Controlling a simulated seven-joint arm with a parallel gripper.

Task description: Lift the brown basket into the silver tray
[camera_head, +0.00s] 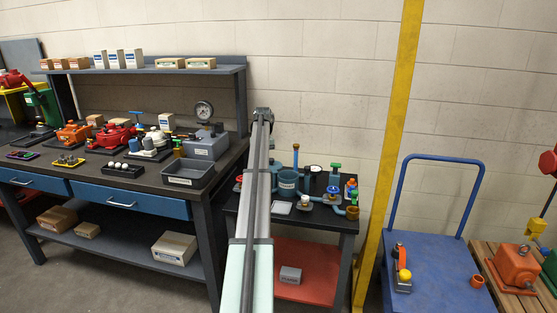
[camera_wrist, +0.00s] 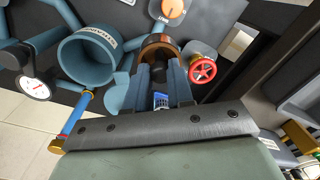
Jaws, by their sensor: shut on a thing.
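In the wrist view a brown, open, round basket (camera_wrist: 160,46) sits at the tips of my gripper (camera_wrist: 158,70). The fingers are shut on it; the exact contact is partly hidden. In the head view my arm hides the basket, and only the dark end of my gripper (camera_head: 263,114) shows above the small table. A small, flat, pale silver tray (camera_head: 281,208) lies on that table, just right of my arm. A larger grey, open tray (camera_head: 188,174) stands on the workbench to the left; I cannot tell for certain which is the silver tray.
A blue labelled pot (camera_wrist: 90,55) stands close beside the basket, with a red handwheel (camera_wrist: 202,69) on its other side. A gauge (camera_wrist: 35,88) is farther left. The small table (camera_head: 345,225) is crowded with valves and pipes. A yellow post (camera_head: 390,130) rises right of it.

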